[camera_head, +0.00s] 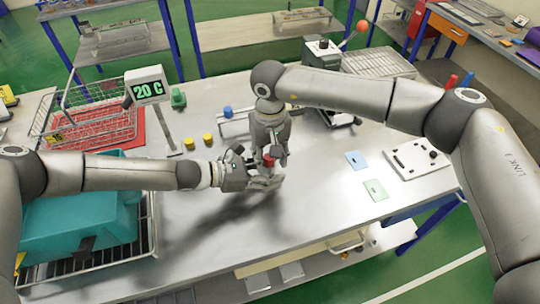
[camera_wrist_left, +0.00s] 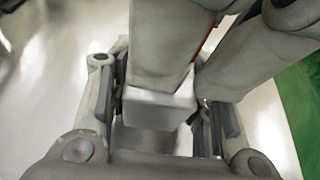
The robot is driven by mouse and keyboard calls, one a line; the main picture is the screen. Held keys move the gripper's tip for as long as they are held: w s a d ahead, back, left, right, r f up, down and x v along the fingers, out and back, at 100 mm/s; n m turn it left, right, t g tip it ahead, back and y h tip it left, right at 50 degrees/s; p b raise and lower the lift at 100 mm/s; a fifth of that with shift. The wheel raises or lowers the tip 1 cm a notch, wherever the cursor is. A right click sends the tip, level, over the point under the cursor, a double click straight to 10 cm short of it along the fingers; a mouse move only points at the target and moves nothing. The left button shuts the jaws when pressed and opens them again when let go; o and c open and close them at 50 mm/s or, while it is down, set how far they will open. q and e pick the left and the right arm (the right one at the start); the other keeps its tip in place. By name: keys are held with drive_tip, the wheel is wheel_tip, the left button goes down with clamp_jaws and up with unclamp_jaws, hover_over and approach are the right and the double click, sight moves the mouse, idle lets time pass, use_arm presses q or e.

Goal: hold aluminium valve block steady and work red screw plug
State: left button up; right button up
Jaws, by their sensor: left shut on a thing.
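The aluminium valve block (camera_wrist_left: 158,108) is a pale grey block between the two fingers of my left gripper (camera_wrist_left: 160,120) in the left wrist view. My left gripper, also in the head view (camera_head: 268,180), is shut on the block low over the middle of the table. The red screw plug (camera_head: 268,159) shows as a small red patch above the left gripper. My right gripper (camera_head: 272,157) points down from above at the plug, its fingers close around it. Whether they grip it is hidden. In the wrist view the right fingers cover part of the block.
Two yellow caps (camera_head: 198,144) and a scale display (camera_head: 148,88) stand left of the grippers. A wire basket (camera_head: 90,125) and a teal crate (camera_head: 80,215) are at the left. Blue and green cards (camera_head: 375,190) and a white plate (camera_head: 417,158) lie right. The front middle is clear.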

clamp_jaws()
drive_tip(key=m, duration=0.5)
drive_tip(key=shift+a, duration=0.1)
drive_tip(key=shift+m, duration=1.5)
drive_tip(key=shift+a+m, duration=0.1)
drive_tip(key=shift+m, duration=0.7)
drive_tip(key=m, duration=0.5)
drive_tip(key=shift+a+m, duration=0.1)
drive_tip(key=shift+m, duration=0.3)
drive_tip(key=shift+w+m, duration=0.1)
drive_tip(key=shift+m, duration=0.2)
